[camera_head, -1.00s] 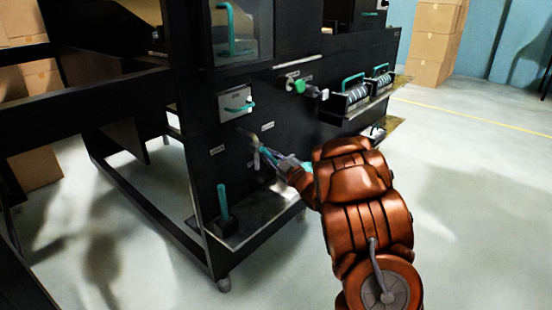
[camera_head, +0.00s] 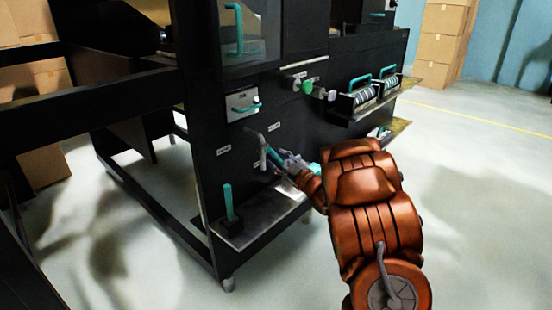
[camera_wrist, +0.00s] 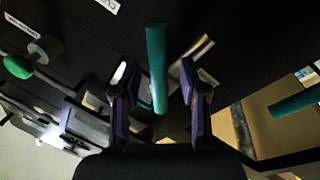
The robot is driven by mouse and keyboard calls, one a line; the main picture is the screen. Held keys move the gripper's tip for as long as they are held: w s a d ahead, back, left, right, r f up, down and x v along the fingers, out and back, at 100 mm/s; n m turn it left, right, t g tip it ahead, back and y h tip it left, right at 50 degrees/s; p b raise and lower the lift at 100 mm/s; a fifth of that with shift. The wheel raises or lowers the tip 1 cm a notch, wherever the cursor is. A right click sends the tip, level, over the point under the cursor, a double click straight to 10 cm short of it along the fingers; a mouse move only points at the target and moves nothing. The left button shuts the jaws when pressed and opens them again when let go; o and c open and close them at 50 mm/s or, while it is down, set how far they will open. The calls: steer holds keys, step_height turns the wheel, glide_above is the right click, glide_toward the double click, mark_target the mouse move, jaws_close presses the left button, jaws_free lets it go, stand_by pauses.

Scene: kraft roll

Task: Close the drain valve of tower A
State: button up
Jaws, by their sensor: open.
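A teal lever (camera_head: 273,157) sits low on the black machine front, by a grey pipe (camera_head: 255,135); I take it for the drain valve handle. In the wrist view the teal lever (camera_wrist: 157,65) lies between my two fingers, with a gap on each side. My gripper (camera_wrist: 157,100) is open around it and not closed on it. In the head view my gripper (camera_head: 288,163) is small and partly covers the lever. The valve body is mostly hidden, and I cannot read the tower labels.
A teal upright handle (camera_head: 228,202) stands on a lower ledge to the left. Above are a white box with a teal handle (camera_head: 243,102) and a green knob (camera_head: 308,86). Teal-handled units (camera_head: 365,92) sit on a shelf at right. Floor at right is clear.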

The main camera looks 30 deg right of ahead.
steer(key=v, duration=1)
steer(key=shift+s, duration=0.25)
steer(key=shift+r, duration=0.1)
